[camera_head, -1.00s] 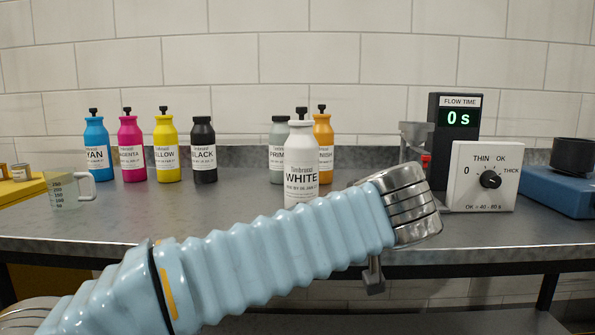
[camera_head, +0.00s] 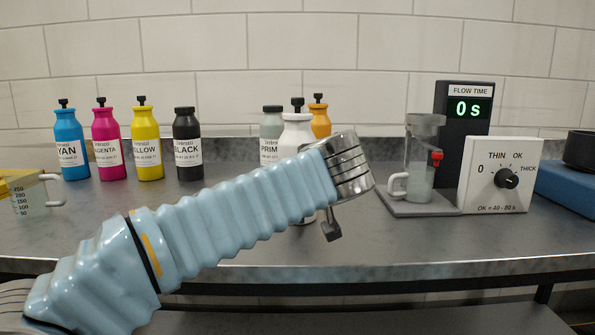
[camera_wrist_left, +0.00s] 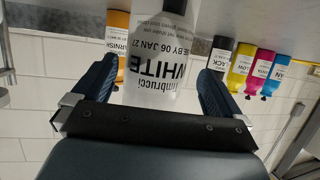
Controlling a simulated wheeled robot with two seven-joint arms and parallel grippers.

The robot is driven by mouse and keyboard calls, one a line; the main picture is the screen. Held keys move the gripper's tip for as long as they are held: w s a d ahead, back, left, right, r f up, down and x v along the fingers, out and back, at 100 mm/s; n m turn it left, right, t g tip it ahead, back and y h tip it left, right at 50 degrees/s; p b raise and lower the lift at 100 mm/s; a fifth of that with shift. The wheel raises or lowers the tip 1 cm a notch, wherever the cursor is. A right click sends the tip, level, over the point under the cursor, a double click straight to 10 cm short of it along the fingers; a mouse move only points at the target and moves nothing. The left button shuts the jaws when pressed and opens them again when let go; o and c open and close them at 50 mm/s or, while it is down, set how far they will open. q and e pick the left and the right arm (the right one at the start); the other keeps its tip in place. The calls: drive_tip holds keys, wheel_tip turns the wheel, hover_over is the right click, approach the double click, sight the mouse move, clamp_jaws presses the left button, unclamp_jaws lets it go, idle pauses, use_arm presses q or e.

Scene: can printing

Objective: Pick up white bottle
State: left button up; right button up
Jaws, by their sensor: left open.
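The white bottle (camera_head: 297,130) has a black cap and stands upright on the grey table. My left arm crosses in front of it in the head view and hides most of its body and label. In the left wrist view, where the scene appears upside down, the white bottle (camera_wrist_left: 155,60) with its WHITE label sits between the two spread fingers of my left gripper (camera_wrist_left: 158,88). The gripper is open, with a gap seen on each side of the bottle. My right gripper is in neither view.
Primer (camera_head: 271,140) and varnish (camera_head: 319,118) bottles stand close behind the white one. Black (camera_head: 187,145), yellow (camera_head: 146,145), magenta (camera_head: 106,145) and cyan (camera_head: 70,145) bottles stand left. A flow-time display (camera_head: 467,108), dial box (camera_head: 500,178) and cup (camera_head: 418,182) are right.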

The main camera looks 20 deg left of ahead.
use_arm(q)
drive_tip(key=x, duration=0.1)
drive_tip(key=p+x, duration=0.1)
drive_tip(key=x, duration=0.3)
drive_tip(key=shift+w+d+r+p, duration=0.15)
drive_tip(key=shift+w+r+p, duration=0.05)
drive_tip(key=shift+r+p, duration=0.2)
drive_tip(key=c, duration=1.4)
drive_tip(key=shift+r, duration=0.1)
drive_tip(key=shift+c, duration=0.8)
